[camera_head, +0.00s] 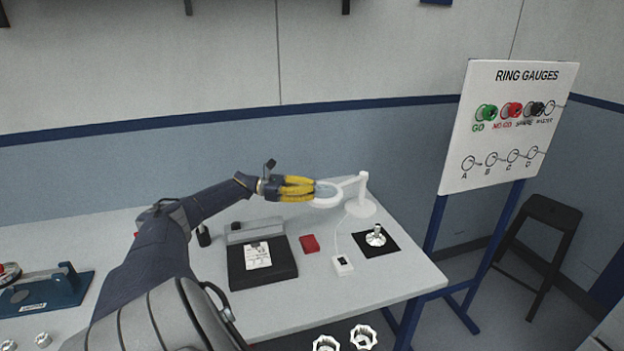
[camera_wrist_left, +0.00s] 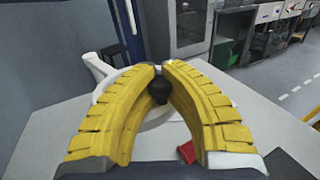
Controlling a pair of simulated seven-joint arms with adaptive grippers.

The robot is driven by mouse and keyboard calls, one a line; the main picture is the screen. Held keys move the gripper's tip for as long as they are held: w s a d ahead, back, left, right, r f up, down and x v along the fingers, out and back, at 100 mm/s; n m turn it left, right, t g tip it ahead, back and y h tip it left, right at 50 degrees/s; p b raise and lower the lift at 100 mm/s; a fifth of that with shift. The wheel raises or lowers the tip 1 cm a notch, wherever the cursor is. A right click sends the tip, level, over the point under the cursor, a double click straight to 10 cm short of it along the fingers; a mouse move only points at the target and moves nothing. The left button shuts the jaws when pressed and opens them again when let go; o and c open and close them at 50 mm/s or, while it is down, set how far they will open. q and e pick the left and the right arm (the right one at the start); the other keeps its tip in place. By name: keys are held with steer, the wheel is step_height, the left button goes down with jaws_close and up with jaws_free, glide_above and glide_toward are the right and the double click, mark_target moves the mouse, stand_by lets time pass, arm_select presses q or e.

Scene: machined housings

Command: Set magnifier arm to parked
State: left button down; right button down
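The magnifier arm is white. Its round head (camera_head: 328,200) reaches left from an upright post (camera_head: 363,186) on a round base (camera_head: 360,208) at the table's back right. My left gripper (camera_head: 314,188), with yellow fingers, is at the left side of the head. In the left wrist view the fingers curve inward and their tips close around a small black knob (camera_wrist_left: 159,89). White parts of the magnifier (camera_wrist_left: 108,72) show behind the fingers. The fingers partly hide the head. No parked mark is readable. My right gripper is not in view.
On the table (camera_head: 395,283) are a black box with a paper label (camera_head: 285,270), a red block (camera_head: 309,243), a white switch box with a cable (camera_head: 342,264) and a metal part on a black mat (camera_head: 376,236). A ring gauge board (camera_head: 508,125) stands at right.

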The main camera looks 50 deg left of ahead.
arm_select(q)
steer(key=c, duration=1.7)
jaws_free()
steer(key=shift+r, duration=0.35)
steer(key=o, duration=0.5)
steer(key=shift+f, duration=0.2)
steer(key=shift+s, duration=0.1)
steer(key=v, duration=1.2)
